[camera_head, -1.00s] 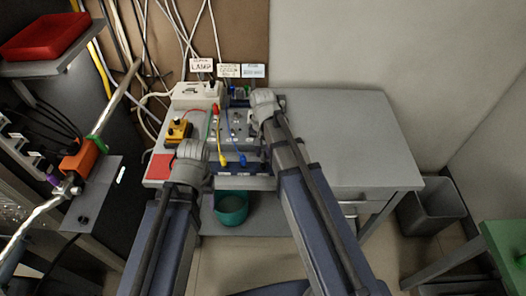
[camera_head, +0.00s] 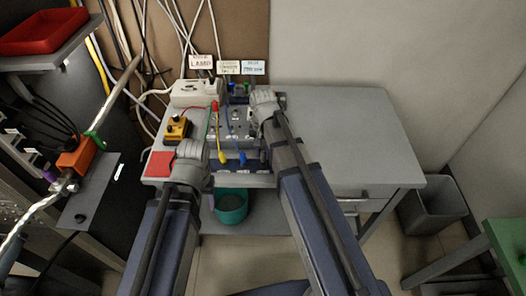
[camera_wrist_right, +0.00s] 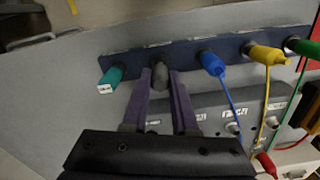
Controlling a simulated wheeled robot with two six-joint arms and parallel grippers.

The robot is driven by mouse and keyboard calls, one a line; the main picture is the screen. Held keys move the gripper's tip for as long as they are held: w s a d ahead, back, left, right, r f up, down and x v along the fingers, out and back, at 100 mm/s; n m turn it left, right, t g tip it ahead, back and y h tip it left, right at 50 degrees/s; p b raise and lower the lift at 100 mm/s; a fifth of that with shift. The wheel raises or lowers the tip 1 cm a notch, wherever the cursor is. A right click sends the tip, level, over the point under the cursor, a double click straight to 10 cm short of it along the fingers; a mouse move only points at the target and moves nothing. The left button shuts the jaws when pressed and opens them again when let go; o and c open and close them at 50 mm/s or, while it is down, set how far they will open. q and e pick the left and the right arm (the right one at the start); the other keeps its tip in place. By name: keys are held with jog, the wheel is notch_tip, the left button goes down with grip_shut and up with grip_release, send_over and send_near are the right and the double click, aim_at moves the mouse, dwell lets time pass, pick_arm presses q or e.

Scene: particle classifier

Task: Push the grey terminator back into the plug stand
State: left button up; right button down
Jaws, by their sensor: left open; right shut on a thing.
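The dark plug stand (camera_wrist_right: 130,58) runs as a long strip across the right wrist view, and its dark strip also shows at the table's front in the head view (camera_head: 232,165). The short grey terminator (camera_wrist_right: 159,73) stands at the stand between a teal plug and a blue plug. My right gripper (camera_wrist_right: 160,88) has its purple fingers on either side of the terminator, shut on it. How deep the terminator sits cannot be told. In the head view my right gripper (camera_head: 264,104) hides its own fingers. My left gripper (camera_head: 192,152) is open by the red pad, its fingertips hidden.
The teal plug (camera_wrist_right: 111,76) and blue plug (camera_wrist_right: 210,62) flank the terminator closely. A yellow plug (camera_wrist_right: 262,54) and a green plug (camera_wrist_right: 303,46) with cables follow. A labelled grey panel (camera_wrist_right: 235,105) lies beside the stand. The table's right half (camera_head: 345,135) is clear.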

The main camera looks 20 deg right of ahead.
aim_at(262, 152)
jog(key=shift+f+b, duration=0.6)
jog(key=shift+f, duration=0.05)
jog(key=c, duration=0.6)
grip_release()
jog(key=shift+r, duration=0.1)
notch_tip(262, 152, up, 8)
jog(key=p, duration=0.8)
jog(key=shift+f, duration=0.2)
jog(key=shift+s+a, duration=0.2)
jog(key=s+a+n, duration=0.3)
jog(key=s, duration=0.1)
jog(key=s+a+n, duration=0.3)
jog(key=s, duration=0.2)
jog(key=s+a+n+h, duration=0.1)
jog(key=s+a+n, duration=0.3)
jog(key=s, duration=0.1)
jog(key=shift+r, duration=0.1)
